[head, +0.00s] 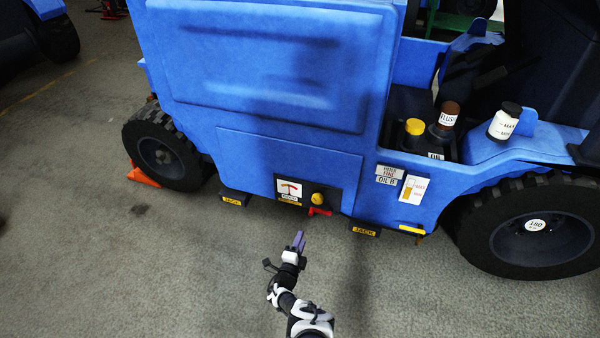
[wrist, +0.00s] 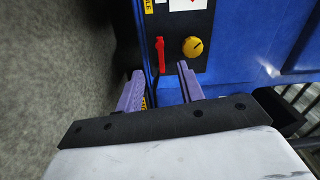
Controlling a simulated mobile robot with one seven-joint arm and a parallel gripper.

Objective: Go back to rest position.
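My gripper (head: 299,241) is low over the floor in front of the blue vehicle (head: 265,130). In the wrist view my gripper (wrist: 160,88) has its two purple fingers apart with nothing between them. Beyond the fingertips is a black panel with a red lever (wrist: 160,54) and a yellow knob (wrist: 192,47). In the head view the red lever (head: 320,211) and yellow knob (head: 318,198) sit just above and right of my gripper. The fingers appear apart from both.
An orange chock (head: 143,177) lies by the left wheel (head: 163,150). Several containers, including a yellow-capped one (head: 414,127), stand in the vehicle's right recess. The right wheel (head: 530,228) stands close to the floor's open area. The grey floor (head: 130,270) around my arm is clear.

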